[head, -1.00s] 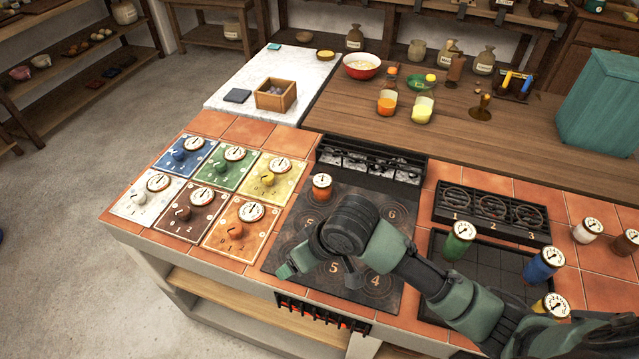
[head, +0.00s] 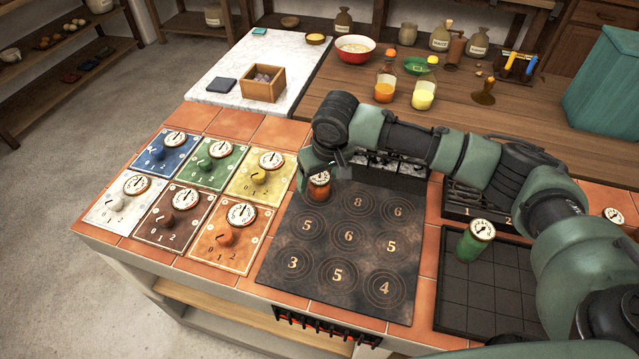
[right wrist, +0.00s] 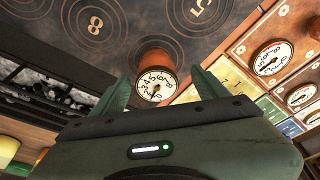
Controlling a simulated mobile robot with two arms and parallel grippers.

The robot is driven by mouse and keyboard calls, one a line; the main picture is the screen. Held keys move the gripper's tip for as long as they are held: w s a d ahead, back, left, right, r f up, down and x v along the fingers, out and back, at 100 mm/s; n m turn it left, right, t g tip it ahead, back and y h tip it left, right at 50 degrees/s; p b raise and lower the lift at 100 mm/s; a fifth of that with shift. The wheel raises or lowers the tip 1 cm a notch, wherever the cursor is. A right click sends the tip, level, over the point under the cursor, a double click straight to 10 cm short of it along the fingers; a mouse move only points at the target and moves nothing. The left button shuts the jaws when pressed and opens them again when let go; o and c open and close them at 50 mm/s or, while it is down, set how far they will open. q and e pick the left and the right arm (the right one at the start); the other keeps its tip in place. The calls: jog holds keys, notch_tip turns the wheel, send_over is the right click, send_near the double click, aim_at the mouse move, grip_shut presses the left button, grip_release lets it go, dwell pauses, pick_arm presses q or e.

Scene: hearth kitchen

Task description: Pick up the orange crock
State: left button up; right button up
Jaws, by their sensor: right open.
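The orange crock (head: 319,187) stands upright at the back left corner of the dark hob plate (head: 348,248), with a white dial on its lid. My right gripper (head: 322,170) is at the crock, its hand just above and behind it. In the right wrist view the crock (right wrist: 155,66) shows between the two green fingers of the open gripper (right wrist: 160,92), with a gap on each side. The fingers do not appear closed on it. My left gripper is not in view.
Colored dial panels (head: 222,237) lie left of the hob. A green crock (head: 474,242) stands on the dark grid tray (head: 490,280) to the right. A black vent rack (head: 391,170) is behind the hob. The rest of the hob plate is clear.

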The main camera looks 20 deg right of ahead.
aim_at(318, 182)
jog(key=x, duration=0.4)
jog(key=shift+w+d, duration=0.15)
jog(key=shift+w, duration=0.15)
grip_shut()
jog(key=shift+r, duration=0.1)
